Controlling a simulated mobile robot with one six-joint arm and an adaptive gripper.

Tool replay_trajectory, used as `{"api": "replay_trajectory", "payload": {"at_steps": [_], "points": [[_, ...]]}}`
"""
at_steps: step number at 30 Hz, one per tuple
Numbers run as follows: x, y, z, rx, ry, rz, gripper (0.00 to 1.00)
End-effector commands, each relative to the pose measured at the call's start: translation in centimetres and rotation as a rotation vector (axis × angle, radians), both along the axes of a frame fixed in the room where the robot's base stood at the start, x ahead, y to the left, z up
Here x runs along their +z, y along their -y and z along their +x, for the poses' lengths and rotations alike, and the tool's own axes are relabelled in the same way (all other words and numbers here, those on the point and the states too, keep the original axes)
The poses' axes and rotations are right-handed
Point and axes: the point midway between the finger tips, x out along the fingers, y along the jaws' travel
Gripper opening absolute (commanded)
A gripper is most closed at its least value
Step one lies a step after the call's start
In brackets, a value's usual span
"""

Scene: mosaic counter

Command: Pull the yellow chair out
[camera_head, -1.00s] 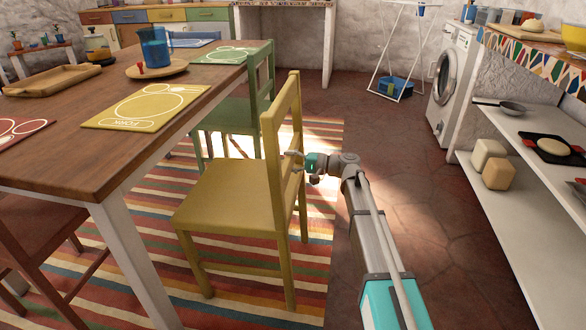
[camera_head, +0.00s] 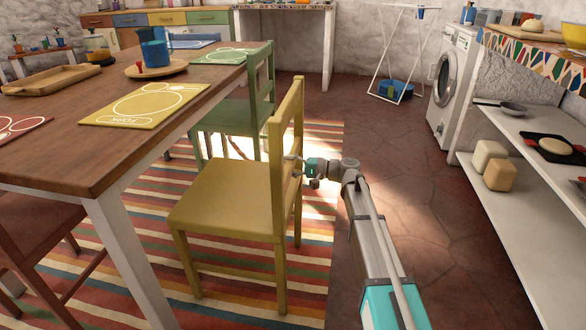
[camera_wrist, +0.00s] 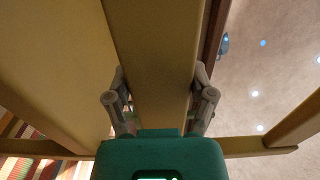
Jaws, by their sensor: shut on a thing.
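The yellow chair (camera_head: 222,195) stands upright on the striped rug, to the right of the wooden table (camera_head: 60,140). Its backrest is on the right side and its seat faces the table. My gripper (camera_head: 294,164) reaches the backrest from the right. In the wrist view my gripper (camera_wrist: 160,95) has one finger on each side of a yellow backrest slat (camera_wrist: 152,60) and is shut on it. The fingertips' far ends are partly hidden by the slat. The yellow placemat (camera_head: 145,104) lies on the table near the chair.
A green chair (camera_head: 240,115) stands just behind the yellow one. A reddish chair (camera_head: 35,240) is at the lower left. White shelves (camera_head: 530,200) and a washing machine (camera_head: 452,85) line the right. Bare tiled floor (camera_head: 400,150) lies between rug and shelves.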

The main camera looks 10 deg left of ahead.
Motion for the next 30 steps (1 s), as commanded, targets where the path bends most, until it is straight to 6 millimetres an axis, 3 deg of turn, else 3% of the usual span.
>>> {"api": "replay_trajectory", "payload": {"at_steps": [8,9,14,30], "points": [[-0.01,-0.11,-0.03,0.001,0.0,0.0,0.1],[-0.01,-0.11,-0.03,0.001,0.0,0.0,0.72],[-0.02,-0.09,-0.02,0.001,0.0,0.0,1.0],[-0.03,-0.01,0.0,0.0,0.0,-0.001,1.0]]}}
